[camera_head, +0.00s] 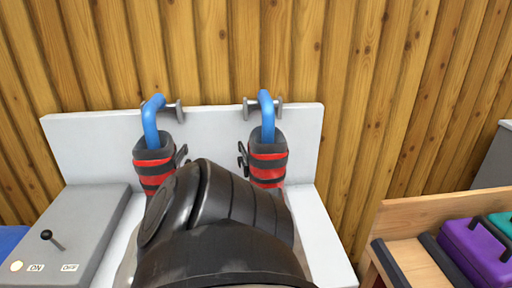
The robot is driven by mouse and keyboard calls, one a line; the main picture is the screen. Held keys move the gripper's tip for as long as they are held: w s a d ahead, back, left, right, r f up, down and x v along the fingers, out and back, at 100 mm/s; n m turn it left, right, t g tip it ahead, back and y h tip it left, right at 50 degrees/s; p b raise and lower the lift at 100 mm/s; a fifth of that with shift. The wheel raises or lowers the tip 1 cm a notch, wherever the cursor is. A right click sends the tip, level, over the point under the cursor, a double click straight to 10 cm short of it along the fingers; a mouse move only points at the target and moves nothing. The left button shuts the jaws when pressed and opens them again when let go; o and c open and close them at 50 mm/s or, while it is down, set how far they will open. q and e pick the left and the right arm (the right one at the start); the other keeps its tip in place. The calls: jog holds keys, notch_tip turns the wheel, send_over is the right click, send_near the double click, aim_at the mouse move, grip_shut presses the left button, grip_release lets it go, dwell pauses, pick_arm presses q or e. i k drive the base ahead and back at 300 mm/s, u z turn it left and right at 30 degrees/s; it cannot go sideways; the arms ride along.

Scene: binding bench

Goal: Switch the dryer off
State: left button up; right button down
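The dryer's grey control box (95,225) stands at the lower left. On its top a small lever switch with a black knob (46,235) leans to the left, toward the "ON" label (36,267). The "OFF" label (70,267) is to the right of it. A round pale yellow lamp (16,266) sits left of the labels and looks lit. Neither of my grippers shows in the view, and nothing touches the lever.
A white stand (225,118) holds two red and black banded cuffs (268,168) with blue bent tubes (151,125). A large dark rounded body blocks the lower middle. A wooden bench (430,212) with a purple case (477,250) is at right. A plank wall stands behind.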

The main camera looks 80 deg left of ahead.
aim_at(46, 235)
jog(key=z, duration=0.15)
jog(key=k, duration=2.75)
jog(key=u, duration=0.4)
